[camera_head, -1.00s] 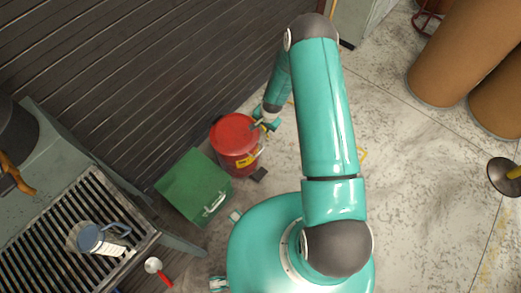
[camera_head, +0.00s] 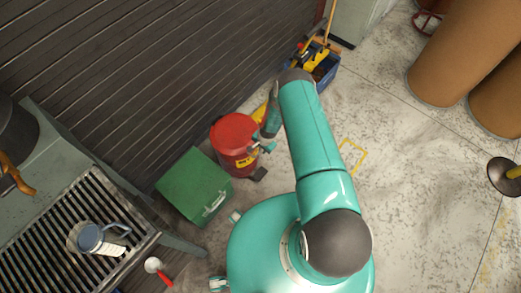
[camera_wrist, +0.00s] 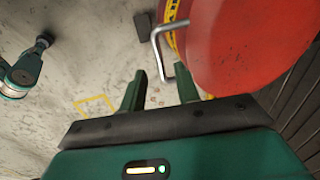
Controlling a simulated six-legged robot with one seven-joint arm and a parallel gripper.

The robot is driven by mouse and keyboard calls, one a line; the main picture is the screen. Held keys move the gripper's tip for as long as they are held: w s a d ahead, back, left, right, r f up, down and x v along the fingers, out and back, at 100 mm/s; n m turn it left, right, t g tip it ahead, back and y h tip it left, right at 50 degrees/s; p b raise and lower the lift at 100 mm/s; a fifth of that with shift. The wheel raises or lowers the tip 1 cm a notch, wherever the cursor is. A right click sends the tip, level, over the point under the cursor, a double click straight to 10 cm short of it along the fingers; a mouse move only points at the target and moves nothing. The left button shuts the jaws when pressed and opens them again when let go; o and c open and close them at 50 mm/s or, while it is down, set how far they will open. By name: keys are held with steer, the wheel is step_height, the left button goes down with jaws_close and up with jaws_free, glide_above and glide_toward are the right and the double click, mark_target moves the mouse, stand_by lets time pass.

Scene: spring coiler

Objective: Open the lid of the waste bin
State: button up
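The waste bin (camera_head: 233,158) is a red drum with a yellow label, standing by the slatted wall. Its round red lid (camera_head: 233,130) lies flat on top and looks closed. In the wrist view the lid (camera_wrist: 245,40) fills the upper right, with a bent silver handle (camera_wrist: 158,52) at its edge. My gripper (camera_head: 264,147) is beside the right side of the bin, near the lid's edge. In the wrist view my gripper (camera_wrist: 161,90) has its two green fingers apart, with nothing held. The handle's lower end lies between the fingertips in the picture; contact cannot be told.
A dark pedal (camera_head: 259,174) juts from the bin's foot. A green box (camera_head: 193,186) stands to the bin's left. A blue crate of tools (camera_head: 324,70) is behind my arm. A grated bench (camera_head: 75,235) is at lower left.

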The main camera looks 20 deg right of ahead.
mark_target(260, 151)
steer(key=shift+w+a+f, duration=0.1)
steer(key=shift+w+f, duration=0.05)
steer(key=shift+f, duration=0.6)
steer(key=shift+w+a+f, duration=0.1)
steer(key=shift+f, duration=0.65)
steer(key=shift+c, duration=0.4)
jaws_close()
steer(key=shift+r, duration=0.15)
